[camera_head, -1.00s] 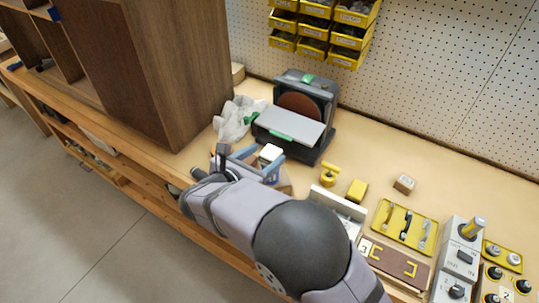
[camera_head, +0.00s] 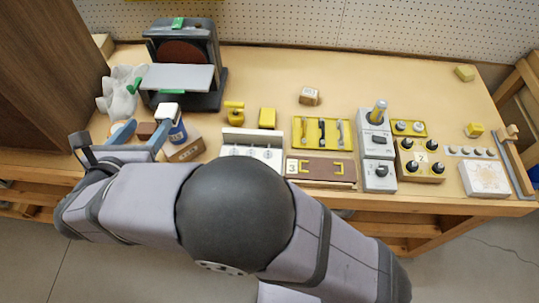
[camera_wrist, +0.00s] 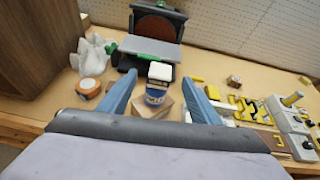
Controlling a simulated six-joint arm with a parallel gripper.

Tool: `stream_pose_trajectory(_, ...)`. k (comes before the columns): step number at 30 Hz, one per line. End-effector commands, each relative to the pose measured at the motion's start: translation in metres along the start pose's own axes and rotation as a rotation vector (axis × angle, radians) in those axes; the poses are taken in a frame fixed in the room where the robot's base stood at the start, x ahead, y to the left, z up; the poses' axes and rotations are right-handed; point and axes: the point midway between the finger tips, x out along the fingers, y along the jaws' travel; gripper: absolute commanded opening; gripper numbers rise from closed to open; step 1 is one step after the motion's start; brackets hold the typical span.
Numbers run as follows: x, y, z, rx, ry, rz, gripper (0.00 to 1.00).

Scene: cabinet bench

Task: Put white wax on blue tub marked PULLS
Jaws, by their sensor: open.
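The white wax (camera_head: 168,109) is a small pale block with rounded edges. It sits on top of the blue tub (camera_head: 177,132), whose label shows part of its lettering. In the wrist view the wax (camera_wrist: 160,72) and the tub (camera_wrist: 155,97) stand upright, between and beyond my fingers. My gripper (camera_head: 143,128) is open, with its two blue fingers spread and nothing held. In the wrist view my gripper (camera_wrist: 159,82) points toward the tub. The tub's lower part is partly hidden in the head view.
A disc sander (camera_head: 184,65) stands behind the tub, with a crumpled pale glove or cloth (camera_head: 121,90) to its left. A brown box (camera_head: 187,148) is close beside the tub. Yellow parts (camera_head: 234,112), a hook tray (camera_head: 321,133) and switch boxes lie right.

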Motion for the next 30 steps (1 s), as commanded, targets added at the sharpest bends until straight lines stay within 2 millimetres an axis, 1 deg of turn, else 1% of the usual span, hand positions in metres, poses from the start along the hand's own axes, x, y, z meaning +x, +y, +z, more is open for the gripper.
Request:
stream_pose_trajectory(1, 0.012, -0.004, 0.009, -0.037, -0.006, 0.013, 0.57)
stream_pose_trajectory(2, 0.021, -0.005, 0.015, -0.075, -0.011, 0.029, 0.57)
stream_pose_trajectory(5, 0.054, -0.013, 0.037, -0.250, -0.035, 0.097, 0.57)
stream_pose_trajectory(6, 0.069, -0.019, 0.046, -0.345, -0.047, 0.129, 0.57)
stream_pose_trajectory(8, 0.092, -0.032, 0.058, -0.511, -0.066, 0.181, 0.57)
stream_pose_trajectory(9, 0.105, -0.043, 0.063, -0.635, -0.078, 0.217, 0.57)
stream_pose_trajectory(11, 0.123, -0.063, 0.066, -0.838, -0.093, 0.274, 0.57)
stream_pose_trajectory(12, 0.132, -0.078, 0.064, -0.978, -0.100, 0.314, 0.57)
stream_pose_trajectory(14, 0.142, -0.104, 0.055, -1.190, -0.103, 0.378, 0.57)
stream_pose_trajectory(15, 0.146, -0.124, 0.046, -1.333, -0.102, 0.424, 0.57)
stream_pose_trajectory(16, 0.147, -0.139, 0.038, -1.440, -0.099, 0.462, 0.57)
stream_pose_trajectory(17, 0.147, -0.156, 0.028, -1.545, -0.094, 0.503, 0.57)
stream_pose_trajectory(18, 0.146, -0.180, 0.013, -1.683, -0.084, 0.563, 0.57)
stream_pose_trajectory(19, 0.142, -0.199, 0.000, -1.784, -0.074, 0.615, 0.57)
stream_pose_trajectory(20, 0.138, -0.218, -0.013, -1.883, -0.063, 0.671, 0.57)
stream_pose_trajectory(21, 0.129, -0.245, -0.032, -2.007, -0.048, 0.753, 0.57)
stream_pose_trajectory(22, 0.121, -0.265, -0.047, -2.094, -0.037, 0.820, 0.57)
stream_pose_trajectory(23, 0.111, -0.285, -0.061, -2.172, -0.026, 0.891, 0.57)
stream_pose_trajectory(24, 0.097, -0.309, -0.080, -2.262, -0.014, 0.988, 0.57)
stream_pose_trajectory(26, 0.075, -0.341, -0.104, -2.367, 0.000, 1.131, 0.57)
stream_pose_trajectory(27, 0.060, -0.360, -0.118, -2.419, 0.006, 1.224, 0.57)
stream_pose_trajectory(30, 0.026, -0.397, -0.144, -2.503, 0.007, 1.431, 0.57)
